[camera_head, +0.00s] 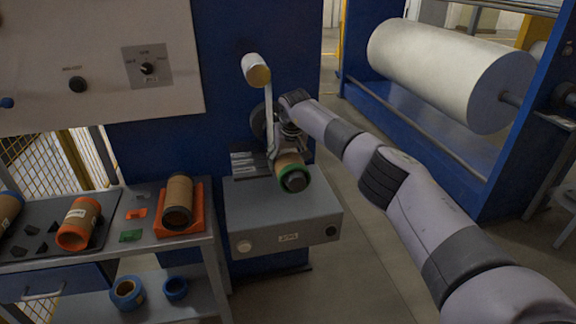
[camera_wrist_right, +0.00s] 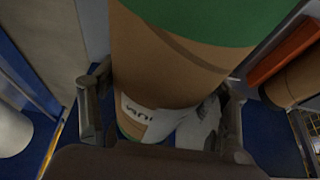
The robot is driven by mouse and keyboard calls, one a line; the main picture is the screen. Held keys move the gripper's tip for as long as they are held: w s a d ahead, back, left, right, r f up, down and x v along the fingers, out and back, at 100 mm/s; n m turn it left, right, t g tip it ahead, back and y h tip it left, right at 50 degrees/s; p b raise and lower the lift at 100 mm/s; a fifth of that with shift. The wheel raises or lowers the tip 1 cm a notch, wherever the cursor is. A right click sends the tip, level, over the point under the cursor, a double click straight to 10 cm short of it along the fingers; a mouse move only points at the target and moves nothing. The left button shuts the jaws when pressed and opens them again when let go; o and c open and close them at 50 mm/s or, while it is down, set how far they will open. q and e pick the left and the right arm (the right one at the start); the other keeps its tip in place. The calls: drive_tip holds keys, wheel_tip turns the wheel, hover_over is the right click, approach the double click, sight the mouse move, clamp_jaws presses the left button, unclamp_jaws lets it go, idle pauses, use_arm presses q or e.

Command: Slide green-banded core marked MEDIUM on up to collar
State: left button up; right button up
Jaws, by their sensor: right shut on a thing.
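The green-banded brown core (camera_head: 289,161) is at the machine in the middle of the head view, its green end facing me. A dark round shaft end (camera_head: 295,181) shows at the middle of that green end, so the core appears to be around the shaft. My right gripper (camera_head: 288,152) is shut on the core from behind. In the right wrist view the core (camera_wrist_right: 170,65) fills the space between my fingers (camera_wrist_right: 163,110), with a partly hidden white label (camera_wrist_right: 150,119). The collar cannot be made out clearly behind the gripper. My left gripper is not in view.
A grey box (camera_head: 280,221) is below the shaft. On the left bench are an orange-banded core (camera_head: 78,222) and a brown core (camera_head: 178,198) in an orange holder (camera_head: 196,220). A white roller (camera_head: 254,70) is above. A large white roll (camera_head: 440,65) is at right.

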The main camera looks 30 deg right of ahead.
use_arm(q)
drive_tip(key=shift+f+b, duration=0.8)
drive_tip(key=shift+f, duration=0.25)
use_arm(e)
drive_tip(key=shift+w+d+r, duration=0.1)
drive_tip(key=shift+w, duration=0.7)
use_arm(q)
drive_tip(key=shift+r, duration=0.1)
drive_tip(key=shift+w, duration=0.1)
use_arm(e)
drive_tip(key=shift+w+r, duration=0.1)
